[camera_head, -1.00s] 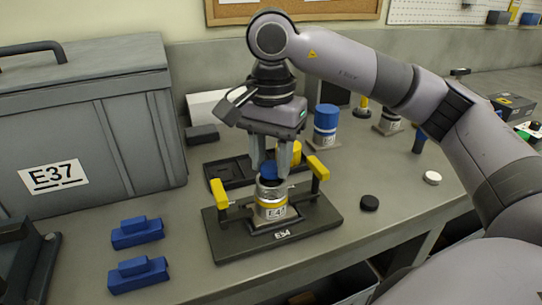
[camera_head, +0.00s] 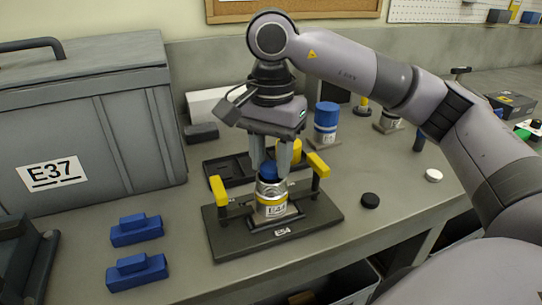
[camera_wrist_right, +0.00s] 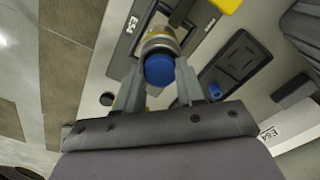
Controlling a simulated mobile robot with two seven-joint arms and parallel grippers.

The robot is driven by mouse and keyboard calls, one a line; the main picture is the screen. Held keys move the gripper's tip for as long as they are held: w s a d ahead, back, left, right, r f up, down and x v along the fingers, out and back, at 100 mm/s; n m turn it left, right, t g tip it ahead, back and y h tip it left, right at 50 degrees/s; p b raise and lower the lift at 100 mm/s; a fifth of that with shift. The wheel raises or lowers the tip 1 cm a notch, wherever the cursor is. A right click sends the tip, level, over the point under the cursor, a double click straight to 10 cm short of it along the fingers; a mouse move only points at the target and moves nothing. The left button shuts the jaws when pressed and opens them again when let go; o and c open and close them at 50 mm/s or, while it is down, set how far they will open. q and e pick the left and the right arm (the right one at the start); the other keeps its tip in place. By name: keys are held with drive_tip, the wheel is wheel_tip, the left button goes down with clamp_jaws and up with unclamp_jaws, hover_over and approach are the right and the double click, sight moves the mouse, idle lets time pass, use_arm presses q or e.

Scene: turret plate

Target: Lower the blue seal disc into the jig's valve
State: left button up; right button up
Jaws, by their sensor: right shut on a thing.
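The blue seal disc (camera_head: 270,171) is between the fingers of my right gripper (camera_head: 273,165), at the top of the metal valve (camera_head: 272,199) in the jig. My right gripper is shut on the disc. In the right wrist view the blue disc (camera_wrist_right: 159,69) lies between the fingertips, in front of the valve (camera_wrist_right: 160,42). I cannot tell how far the disc sits inside the valve's mouth. The dark jig plate (camera_head: 238,243) has two yellow-topped clamps, one on each side of the valve. My left gripper is not in view.
A large grey case (camera_head: 85,125) labelled E37 stands at the left. Two blue blocks (camera_head: 136,230) lie in front of it. A blue-topped cylinder (camera_head: 326,122) stands behind the jig. A black cap (camera_head: 370,200) and a white cap (camera_head: 433,175) lie to the right.

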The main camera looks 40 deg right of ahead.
drive_tip(key=shift+f+b, duration=0.3)
drive_tip(key=shift+f, duration=0.05)
idle(0.5)
drive_tip(key=o, duration=1.1)
drive_tip(key=shift+r+p, duration=0.5)
drive_tip(key=shift+r, duration=3.15)
